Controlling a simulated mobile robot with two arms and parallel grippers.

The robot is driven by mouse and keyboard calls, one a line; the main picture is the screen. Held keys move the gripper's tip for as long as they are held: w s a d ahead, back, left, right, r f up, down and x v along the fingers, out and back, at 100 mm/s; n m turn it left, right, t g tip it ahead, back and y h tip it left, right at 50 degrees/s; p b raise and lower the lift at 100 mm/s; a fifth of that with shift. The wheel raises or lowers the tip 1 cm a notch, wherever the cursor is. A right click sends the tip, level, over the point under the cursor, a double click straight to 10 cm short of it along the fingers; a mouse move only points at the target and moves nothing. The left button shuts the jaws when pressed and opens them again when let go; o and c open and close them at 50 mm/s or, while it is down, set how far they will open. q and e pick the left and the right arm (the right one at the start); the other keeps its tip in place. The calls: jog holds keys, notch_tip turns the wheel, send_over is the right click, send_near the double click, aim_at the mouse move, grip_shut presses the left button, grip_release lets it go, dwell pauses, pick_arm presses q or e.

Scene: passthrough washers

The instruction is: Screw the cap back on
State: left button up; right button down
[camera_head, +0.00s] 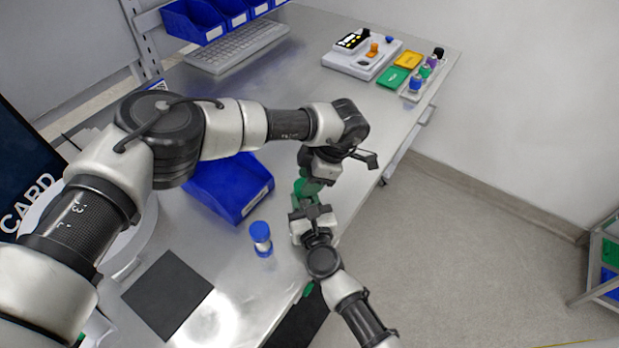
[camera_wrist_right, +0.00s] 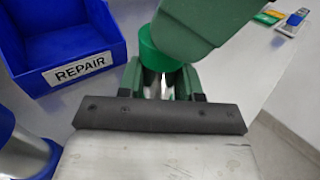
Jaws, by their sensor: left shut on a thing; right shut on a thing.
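In the right wrist view, a green cap (camera_wrist_right: 155,52) sits at the tips of my left gripper (camera_wrist_right: 165,40), which is shut on it from above. Directly below, my right gripper (camera_wrist_right: 162,85) is shut on a shiny container (camera_wrist_right: 153,84), of which only a sliver shows between the fingers. The cap is over the container's top; I cannot tell whether it is threaded on or just touching. In the head view my left gripper (camera_head: 305,186) and right gripper (camera_head: 308,207) meet above the table's right edge and hide the cap and container.
A blue-capped clear jar (camera_head: 261,240) stands left of my right gripper. A blue REPAIR bin (camera_head: 225,200) lies behind it, and a dark mat (camera_head: 167,294) in front. A white device (camera_head: 362,58) and small capped bottles (camera_head: 415,85) stand at the table's far end.

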pick_arm(q)
jog(key=shift+s+d+f, duration=0.1)
jog(key=shift+s, duration=0.05)
jog(key=shift+c, duration=0.2)
pick_arm(e)
jog(key=shift+r, duration=0.1)
pick_arm(q)
jog(key=shift+f, duration=0.15)
pick_arm(e)
jog(key=shift+r, duration=0.1)
jog(key=shift+w, duration=0.1)
pick_arm(q)
jog(key=v, duration=0.3)
jog(key=shift+c, duration=0.6)
jog(key=shift+r, duration=0.55)
pick_arm(e)
jog(key=c, duration=0.7)
grip_release()
jog(key=shift+o, duration=0.2)
jog(key=shift+s+f, duration=0.2)
jog(key=shift+s, duration=0.05)
